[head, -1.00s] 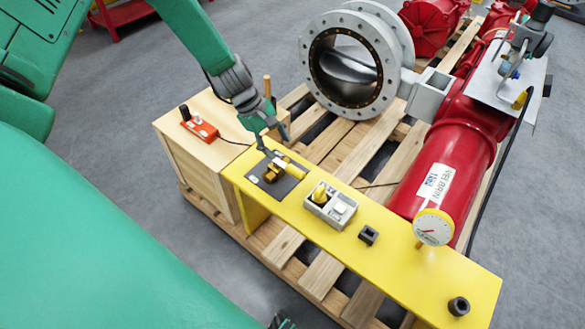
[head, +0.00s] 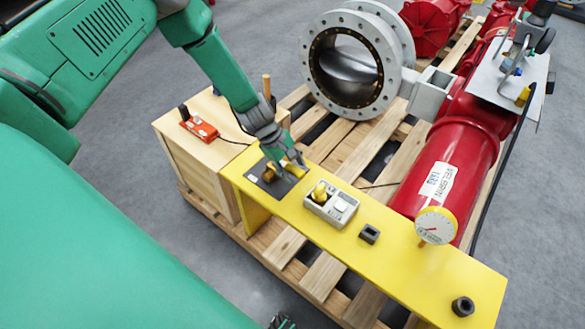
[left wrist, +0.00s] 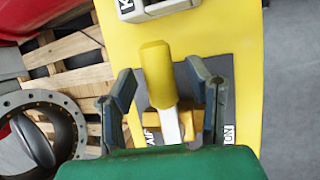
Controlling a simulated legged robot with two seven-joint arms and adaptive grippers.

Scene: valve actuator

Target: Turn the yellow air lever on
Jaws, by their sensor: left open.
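The yellow air lever (left wrist: 157,75) has a yellow grip on a pale metal shank. It is joined to a small yellow valve body (left wrist: 190,128) on a dark labelled plate (head: 260,182). My left gripper (head: 291,163) is over the plate and partly covers the lever in the head view. In the left wrist view my left gripper (left wrist: 168,92) is open, with one finger on each side of the lever and gaps to both. A small dark and green part, probably my right gripper (head: 280,321), shows at the bottom edge; its jaws cannot be made out.
The plate sits on a yellow bench (head: 400,265). A grey box with a yellow knob (head: 331,202), a dark square block (head: 370,233) and a gauge (head: 436,226) are to the right. A wooden box (head: 195,165) with a red switch unit (head: 202,129) stands left.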

